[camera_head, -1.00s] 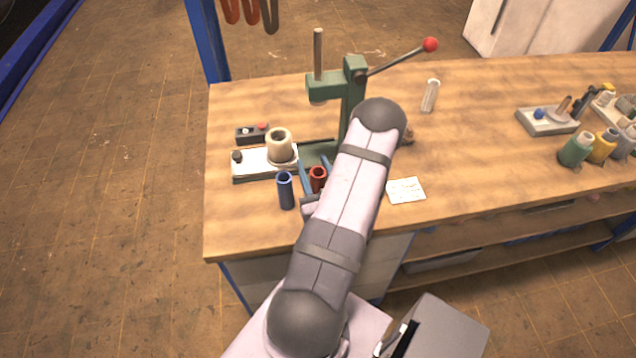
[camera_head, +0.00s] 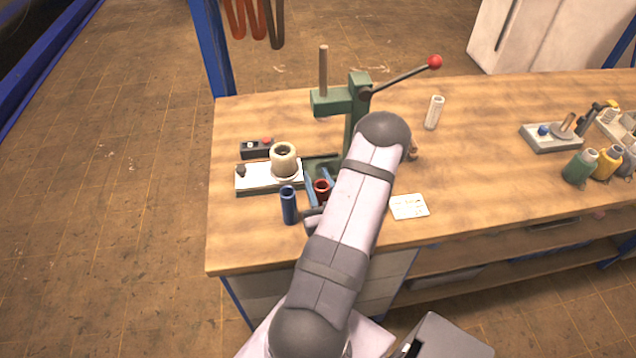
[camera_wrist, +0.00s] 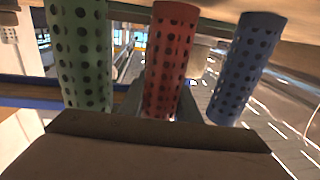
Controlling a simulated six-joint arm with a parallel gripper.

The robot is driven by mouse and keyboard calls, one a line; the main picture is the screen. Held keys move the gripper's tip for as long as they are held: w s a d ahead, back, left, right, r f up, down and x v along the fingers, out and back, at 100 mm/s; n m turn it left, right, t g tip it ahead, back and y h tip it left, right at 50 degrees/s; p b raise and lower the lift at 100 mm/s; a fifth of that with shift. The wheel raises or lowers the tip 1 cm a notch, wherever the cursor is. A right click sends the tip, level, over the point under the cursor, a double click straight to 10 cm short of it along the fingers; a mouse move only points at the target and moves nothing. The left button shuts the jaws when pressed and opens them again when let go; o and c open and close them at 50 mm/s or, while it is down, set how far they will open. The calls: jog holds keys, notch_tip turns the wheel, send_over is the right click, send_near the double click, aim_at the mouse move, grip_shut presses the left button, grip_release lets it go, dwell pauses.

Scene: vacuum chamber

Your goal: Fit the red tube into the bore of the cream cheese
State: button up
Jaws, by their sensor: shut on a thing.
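The cream cheese (camera_head: 284,162) stands upright on a white-topped block on the bench, with its dark bore facing up. The red tube (camera_head: 322,189) is upright to its lower right. The cheese and the tube are apart. In the wrist view, the perforated red tube (camera_wrist: 170,60) is in the middle, between the fingers. The tube's lower part is hidden in the head view, and the cheese does not show in the wrist view.
A blue tube (camera_head: 288,206) stands just left of my gripper; a green tube (camera_wrist: 82,55) shows in the wrist view. A green press (camera_head: 356,108) with a red-knobbed lever rises behind. A black box (camera_head: 257,149) stands behind the block. A white card (camera_head: 409,207) lies to the right.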

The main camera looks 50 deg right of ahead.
notch_tip(320, 180, up, 9)
jog(key=p, duration=0.4)
jog(key=shift+r, duration=0.15)
dwell(0.7)
